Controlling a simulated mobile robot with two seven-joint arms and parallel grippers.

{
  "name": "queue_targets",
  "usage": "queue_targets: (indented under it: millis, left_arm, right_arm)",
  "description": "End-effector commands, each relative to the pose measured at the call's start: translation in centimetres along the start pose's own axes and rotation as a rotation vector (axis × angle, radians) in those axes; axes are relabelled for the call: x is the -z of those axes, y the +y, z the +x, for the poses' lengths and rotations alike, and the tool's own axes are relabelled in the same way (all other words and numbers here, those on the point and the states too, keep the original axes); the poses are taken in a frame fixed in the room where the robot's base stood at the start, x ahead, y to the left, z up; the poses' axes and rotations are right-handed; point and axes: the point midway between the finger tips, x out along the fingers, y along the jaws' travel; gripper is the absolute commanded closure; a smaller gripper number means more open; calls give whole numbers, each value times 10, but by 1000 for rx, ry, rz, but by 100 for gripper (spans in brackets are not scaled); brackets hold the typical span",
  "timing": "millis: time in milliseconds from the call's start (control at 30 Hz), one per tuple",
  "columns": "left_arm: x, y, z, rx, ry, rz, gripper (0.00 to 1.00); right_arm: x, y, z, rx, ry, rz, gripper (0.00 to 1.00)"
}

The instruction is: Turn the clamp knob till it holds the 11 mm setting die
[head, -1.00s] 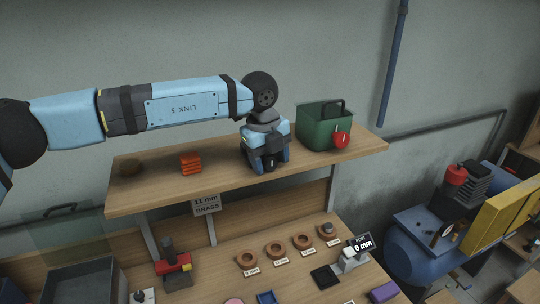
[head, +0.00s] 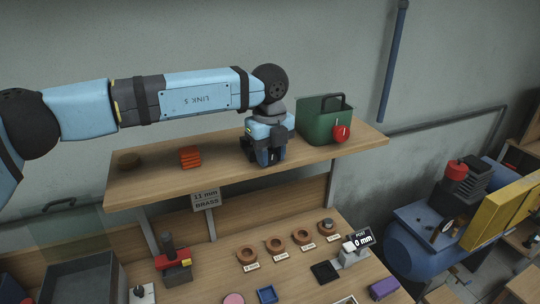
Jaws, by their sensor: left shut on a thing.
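My left gripper (head: 266,158) points down over the front part of the wooden shelf, just left of the green bin. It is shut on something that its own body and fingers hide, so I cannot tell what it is. Several brown ring-shaped dies lie in a row on the bench below, with small labels too small to read; one ring (head: 275,246) is near the middle. A sign (head: 206,199) below the shelf reads "11 mm BRASS". My right gripper is out of view.
A red-topped tool (head: 173,257) stands on the bench.

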Motion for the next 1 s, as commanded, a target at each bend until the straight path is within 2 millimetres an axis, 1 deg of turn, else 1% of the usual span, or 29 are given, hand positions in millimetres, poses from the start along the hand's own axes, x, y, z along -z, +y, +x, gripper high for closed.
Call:
queue_targets:
  millis: [167, 200, 267, 300, 533, 667, 767, 867, 1000]
  left_arm:
    - [0, 0, -1, 2, -1, 0, 90]
    - [0, 0, -1, 2, -1, 0, 58]
    - [0, 0, -1, 2, -1, 0, 44]
    - [0, 0, -1, 2, -1, 0, 41]
    - [0, 0, -1, 2, 0, 0, 41]
    - [0, 0, -7, 3, -1, 0, 41]
    - [0, 0, -21, 4, -2, -1, 41]
    - [-1, 0, -42, 5, -3, -1, 41]
    - [0, 0, -75, 5, -4, 0, 41]
  right_arm:
    - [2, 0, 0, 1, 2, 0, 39]
    - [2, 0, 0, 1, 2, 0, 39]
    - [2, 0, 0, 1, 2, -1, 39]
    - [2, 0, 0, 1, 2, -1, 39]
    - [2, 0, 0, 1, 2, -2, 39]
    - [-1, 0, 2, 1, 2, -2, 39]
    - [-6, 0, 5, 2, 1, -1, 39]
    - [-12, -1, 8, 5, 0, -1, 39]
    - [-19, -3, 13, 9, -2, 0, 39]
